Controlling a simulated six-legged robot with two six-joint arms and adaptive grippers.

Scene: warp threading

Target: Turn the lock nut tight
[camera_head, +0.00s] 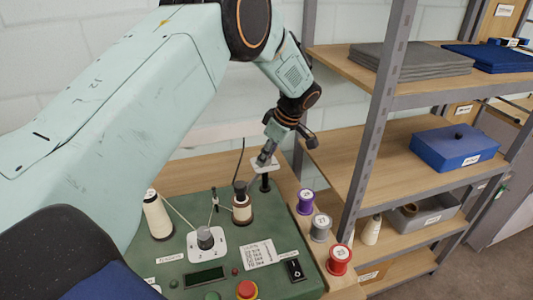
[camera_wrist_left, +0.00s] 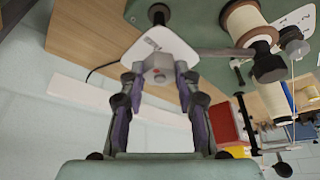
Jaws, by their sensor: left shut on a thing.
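A small white plate (camera_head: 258,167) sits on a black post (camera_head: 265,184) at the back right corner of the green panel. My left gripper (camera_head: 265,158) reaches down to this plate from above. In the left wrist view, the fingers of my left gripper (camera_wrist_left: 161,79) are shut on a small pale grey block (camera_wrist_left: 159,66) at the edge of the white plate (camera_wrist_left: 152,40). I take this block to be the lock nut; its thread is hidden. My right gripper is not in view.
The green panel (camera_head: 215,210) carries a white cone (camera_head: 157,216), a dark-topped bobbin (camera_head: 241,208), a dial (camera_head: 205,239) and a red button (camera_head: 246,289). Purple, grey and red spools (camera_head: 338,259) stand at its right. A shelf rack (camera_head: 390,97) stands close on the right.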

